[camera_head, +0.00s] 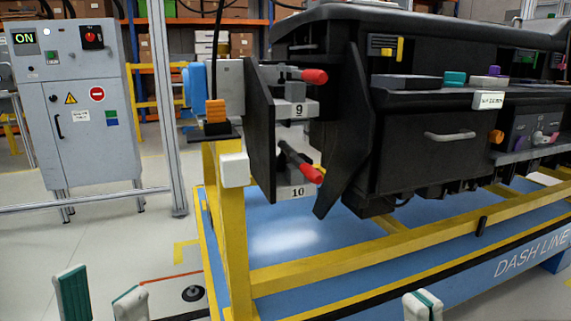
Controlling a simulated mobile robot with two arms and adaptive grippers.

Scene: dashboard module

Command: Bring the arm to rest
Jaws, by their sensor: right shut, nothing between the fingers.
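My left gripper (101,287) shows at the bottom left, its two pale fingers with green pads standing apart with nothing between them. My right gripper (424,302) shows at the bottom, right of centre, with its fingertips together and empty. Both are low in the picture and appear clear of the dashboard module (430,135). The rest of both arms is out of view.
The black module sits on a yellow frame (330,268) over a blue base. Red-tipped levers (314,76) (311,174) marked 9 and 10 stick out on its left side. A grey control cabinet (80,105) and a metal post (165,110) stand left. Grey floor lies between.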

